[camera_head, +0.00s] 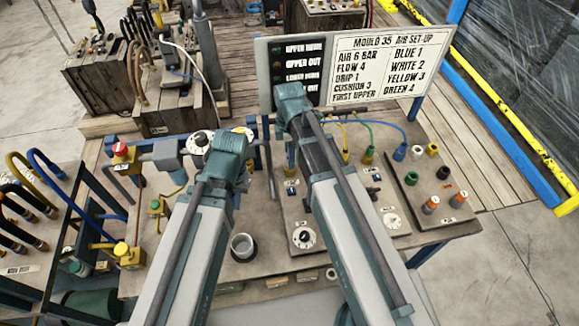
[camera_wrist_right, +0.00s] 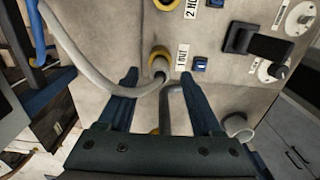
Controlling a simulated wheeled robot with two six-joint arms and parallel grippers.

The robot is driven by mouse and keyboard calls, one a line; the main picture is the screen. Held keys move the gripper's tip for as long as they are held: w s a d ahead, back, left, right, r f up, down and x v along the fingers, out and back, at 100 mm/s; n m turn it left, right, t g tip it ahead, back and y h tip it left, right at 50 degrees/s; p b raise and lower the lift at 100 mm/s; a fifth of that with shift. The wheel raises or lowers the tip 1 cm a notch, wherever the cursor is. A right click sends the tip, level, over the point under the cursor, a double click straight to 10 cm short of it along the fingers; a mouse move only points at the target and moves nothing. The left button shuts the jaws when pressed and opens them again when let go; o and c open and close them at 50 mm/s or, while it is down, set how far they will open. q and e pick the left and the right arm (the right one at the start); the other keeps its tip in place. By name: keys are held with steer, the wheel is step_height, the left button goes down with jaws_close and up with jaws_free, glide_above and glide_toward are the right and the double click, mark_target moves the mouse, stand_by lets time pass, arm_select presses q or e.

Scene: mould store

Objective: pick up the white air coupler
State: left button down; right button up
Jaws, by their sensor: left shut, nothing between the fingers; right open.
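A small white-topped fitting (camera_head: 417,152) stands on the right bench panel beside the blue coupler (camera_head: 400,152); it looks like the white air coupler, but it is too small to be sure. In the right wrist view, a pale hose end (camera_wrist_right: 160,64) meets a yellow-ringed port (camera_wrist_right: 158,52) labelled "1 OUT". My right gripper (camera_wrist_right: 150,80) is open, its fingers apart on either side below this port, with nothing gripped. My left gripper (camera_head: 228,158) is shut and empty over the left of the bench, its fingertips largely hidden by the wrist.
The air set-up board (camera_head: 345,65) stands behind the bench (camera_head: 450,225). A yellow coupler (camera_head: 368,156), a green coupler (camera_head: 411,178) and orange-topped fittings (camera_head: 431,203) stand on the right. A dark cup (camera_head: 242,246) stands between my arms. Hoses crowd the left rack (camera_head: 30,260).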

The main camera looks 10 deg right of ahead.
step_height(320, 180, down, 2)
steer(key=shift+f+b, duration=0.25)
steer(key=shift+b, duration=0.5)
steer(key=shift+r, duration=0.1)
jaws_close()
